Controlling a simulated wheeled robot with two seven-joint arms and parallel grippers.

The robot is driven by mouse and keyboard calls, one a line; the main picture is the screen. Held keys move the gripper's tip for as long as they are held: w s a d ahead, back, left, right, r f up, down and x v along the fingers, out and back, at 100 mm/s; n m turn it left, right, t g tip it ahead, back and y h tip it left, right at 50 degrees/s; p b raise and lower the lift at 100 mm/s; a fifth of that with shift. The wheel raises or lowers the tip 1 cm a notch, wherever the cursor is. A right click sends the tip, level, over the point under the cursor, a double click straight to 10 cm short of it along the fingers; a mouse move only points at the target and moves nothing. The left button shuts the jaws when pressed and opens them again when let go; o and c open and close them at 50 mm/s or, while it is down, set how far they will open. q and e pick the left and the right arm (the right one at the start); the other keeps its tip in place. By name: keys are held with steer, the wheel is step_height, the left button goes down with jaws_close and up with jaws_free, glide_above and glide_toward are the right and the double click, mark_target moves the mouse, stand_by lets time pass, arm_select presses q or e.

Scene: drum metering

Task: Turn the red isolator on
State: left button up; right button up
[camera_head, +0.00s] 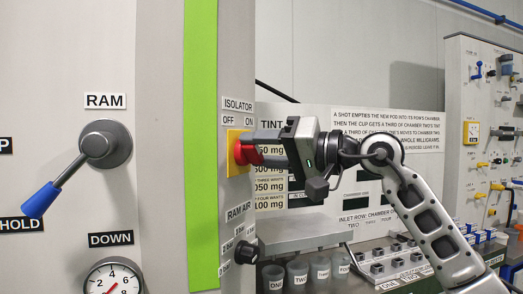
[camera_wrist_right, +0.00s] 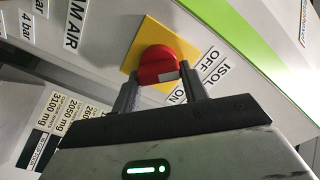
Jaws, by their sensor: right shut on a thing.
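The red isolator (camera_head: 241,153) is a knob on a yellow plate (camera_head: 233,166), on the side face of the grey cabinet. The labels ISOLATOR, OFF and ON are above it. My right gripper (camera_head: 262,149) reaches it from the right and is shut on the knob. In the right wrist view the red isolator (camera_wrist_right: 155,62) sits between the two dark fingers of my right gripper (camera_wrist_right: 160,88), with the yellow plate (camera_wrist_right: 151,32) behind. A pale patch on the knob lies near the ON label; I cannot tell its exact setting. My left gripper is out of view.
A black RAM AIR knob (camera_head: 247,251) is below the isolator. A blue-tipped RAM lever (camera_head: 104,145) and a gauge (camera_head: 113,279) are on the front panel. Several labelled cups (camera_head: 297,272) stand at lower right. A second panel (camera_head: 478,130) stands far right.

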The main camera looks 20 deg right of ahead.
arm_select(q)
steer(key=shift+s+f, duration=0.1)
arm_select(e)
steer(key=shift+m, duration=0.3)
steer(key=shift+f+m, duration=0.1)
steer(key=shift+m, duration=0.4)
steer(key=m+b, duration=0.1)
steer(key=m, duration=0.6)
steer(key=shift+d+f+b, duration=0.1)
steer(key=shift+f+b, duration=0.1)
steer(key=shift+b, duration=0.15)
steer(key=m, duration=0.5)
steer(key=shift+f, duration=0.1)
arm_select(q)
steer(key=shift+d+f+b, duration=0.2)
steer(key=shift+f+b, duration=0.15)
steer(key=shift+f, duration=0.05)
arm_select(e)
steer(key=shift+f+m, duration=0.1)
steer(key=shift+m, duration=2)
